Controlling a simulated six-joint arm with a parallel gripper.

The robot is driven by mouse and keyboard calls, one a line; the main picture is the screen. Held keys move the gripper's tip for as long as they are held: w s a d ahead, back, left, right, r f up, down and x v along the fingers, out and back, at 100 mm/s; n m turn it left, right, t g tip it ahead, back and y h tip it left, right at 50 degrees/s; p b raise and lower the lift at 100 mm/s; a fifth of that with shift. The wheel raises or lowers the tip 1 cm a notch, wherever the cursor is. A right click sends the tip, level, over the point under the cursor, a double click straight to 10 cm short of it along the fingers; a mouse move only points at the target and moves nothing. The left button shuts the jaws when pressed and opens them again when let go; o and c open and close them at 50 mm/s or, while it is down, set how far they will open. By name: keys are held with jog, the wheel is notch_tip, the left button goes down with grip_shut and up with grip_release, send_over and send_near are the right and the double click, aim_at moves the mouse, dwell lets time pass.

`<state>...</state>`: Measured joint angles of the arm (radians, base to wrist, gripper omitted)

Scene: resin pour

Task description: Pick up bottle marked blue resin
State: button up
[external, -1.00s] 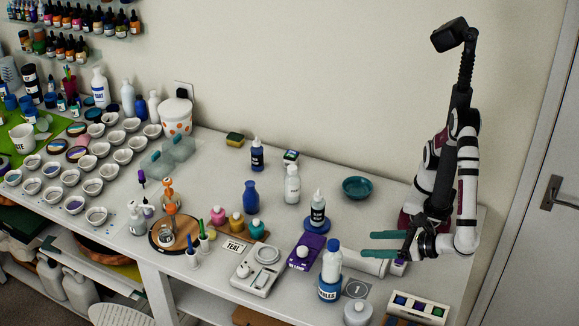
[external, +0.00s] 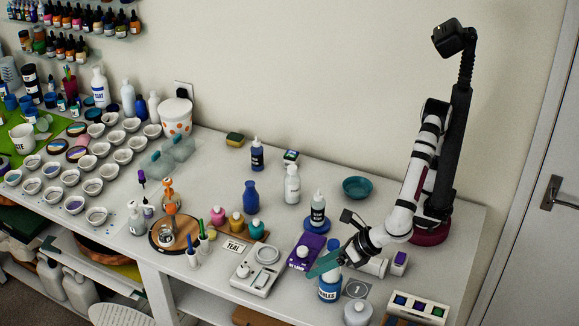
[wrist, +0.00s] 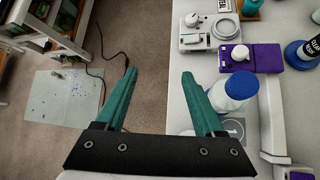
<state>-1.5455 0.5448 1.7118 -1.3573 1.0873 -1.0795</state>
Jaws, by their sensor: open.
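I cannot read a "blue resin" label on any bottle. A blue-and-white bottle (external: 329,292) with a partly readable label ending "BLES" stands at the table's front. It also shows in the wrist view (wrist: 236,90), just right of the right finger. A plain blue bottle (external: 251,197) stands farther back. A dark blue bottle (external: 257,157) with a pale cap and label stands near the wall. A dark-labelled bottle (external: 318,212) stands on a blue round base. My gripper (external: 322,263) is open above the front bottle, partly covering it. Its teal fingers (wrist: 158,73) have only floor between them.
A teal bowl (external: 357,187) sits behind. The table's front edge is close to my gripper; the back right is mostly clear.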

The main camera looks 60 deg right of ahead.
jog(key=w+d+r+m+g+h, duration=0.2)
jog(key=w+d+m, duration=0.45)
jog(key=d, duration=0.45)
jog(key=w+d+r+m+g+h, duration=0.1)
jog(key=w+d+m+h, duration=0.2)
jog(key=w+d+m, duration=0.6)
jog(key=s+d+m+g, duration=0.2)
jog(key=s+d+m, duration=0.1)
jog(key=d, duration=0.4)
jog(key=s+d+m+g, duration=0.1)
jog(key=s+d+m, duration=0.25)
jog(key=d, duration=0.35)
jog(key=s+d+m+g+y, duration=0.35)
jog(key=s+d+m, duration=0.55)
jog(key=s+m, duration=0.65)
jog(key=n+t+y, duration=0.2)
jog(key=n+t, duration=0.4)
jog(key=t, duration=0.8)
send_near(259, 142)
jog(key=x, duration=0.8)
jog(key=shift+r, duration=0.1)
jog(key=x, duration=0.6)
grip_shut()
